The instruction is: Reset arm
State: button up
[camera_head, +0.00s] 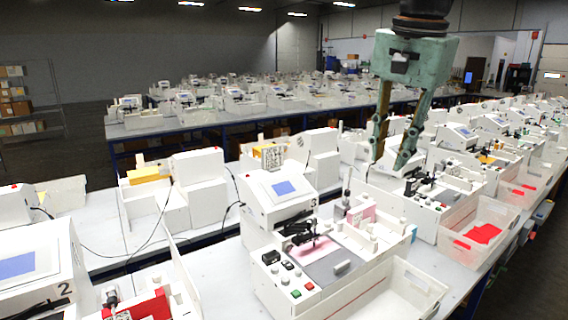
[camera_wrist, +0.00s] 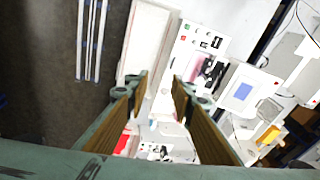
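My gripper (camera_head: 388,160) is a green block with two long fingers pointing down, high above the benches at the upper right of the head view. In the wrist view, my gripper (camera_wrist: 160,92) shows its two fingers apart with nothing between them. It is open, empty and touches nothing. A white pen plotter (camera_head: 283,198) with a blue screen and the number 3 stands below and to the left of my gripper. In the wrist view, a plotter with a blue screen (camera_wrist: 242,92) lies beyond the fingers.
A white bin (camera_head: 415,280) stands at the plotter's front right. Another bin (camera_head: 500,222) to the right holds a red piece (camera_head: 483,233). A second plotter (camera_head: 45,260), numbered 2, is at the left. Rows of similar machines fill the benches. Air around my gripper looks clear.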

jog(key=s+f+n+b, duration=0.2)
jog(key=s+f, duration=0.5)
jog(key=s, duration=0.4)
jog(key=s+a+f+n+b, duration=0.1)
jog(key=s+f+n+b, duration=0.2)
jog(key=s+f, duration=0.3)
jog(key=s+f+n+t+b, duration=0.1)
jog(key=s+f+n, duration=0.3)
jog(key=s, duration=1.2)
notch_tip(320, 180, down, 4)
jog(key=shift+a+r+b, duration=0.15)
jog(key=shift+b, duration=0.55)
